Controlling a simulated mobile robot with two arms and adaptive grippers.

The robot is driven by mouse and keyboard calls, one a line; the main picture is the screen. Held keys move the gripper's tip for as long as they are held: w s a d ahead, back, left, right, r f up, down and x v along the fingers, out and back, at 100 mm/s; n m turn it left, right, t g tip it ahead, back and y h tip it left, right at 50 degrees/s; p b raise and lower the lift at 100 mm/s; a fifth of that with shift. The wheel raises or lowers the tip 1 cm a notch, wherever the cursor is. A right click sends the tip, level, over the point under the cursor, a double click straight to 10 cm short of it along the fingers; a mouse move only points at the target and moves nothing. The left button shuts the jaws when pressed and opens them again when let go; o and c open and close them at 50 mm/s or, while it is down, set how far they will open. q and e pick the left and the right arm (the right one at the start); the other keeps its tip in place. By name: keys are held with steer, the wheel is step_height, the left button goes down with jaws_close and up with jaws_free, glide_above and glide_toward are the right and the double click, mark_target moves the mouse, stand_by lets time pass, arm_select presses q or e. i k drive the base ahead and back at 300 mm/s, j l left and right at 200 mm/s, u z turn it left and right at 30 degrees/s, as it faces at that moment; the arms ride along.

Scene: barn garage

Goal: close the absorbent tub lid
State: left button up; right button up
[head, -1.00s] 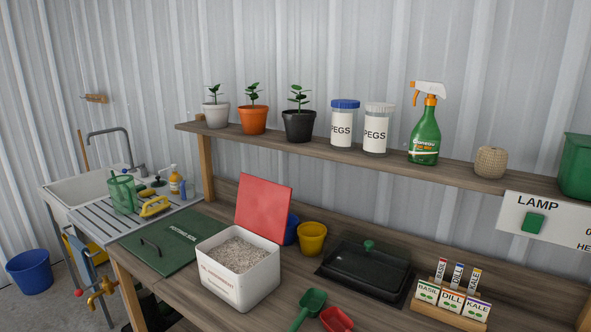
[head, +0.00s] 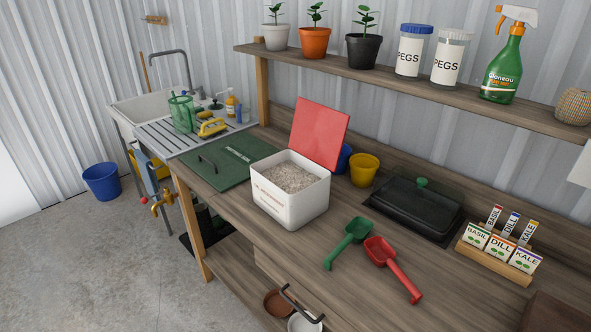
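The absorbent tub (head: 291,204) is a white box with red lettering on its front, standing on the wooden bench and filled with pale grains. Its red lid (head: 320,134) is open, standing up at the tub's back edge and tilted slightly backward. The print on the tub is too small to read fully. Neither of my grippers shows in the head view.
A shelf (head: 400,80) runs above.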

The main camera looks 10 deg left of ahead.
mark_target(319, 131)
steer(key=i+j, duration=0.2)
steer(key=i+j+z, duration=0.2)
steer(key=j, duration=0.15)
steer(key=i+j+z, duration=0.2)
steer(key=j+z, duration=0.2)
steer(key=j, duration=0.25)
steer(key=j+z, duration=0.2)
steer(key=j, duration=0.2)
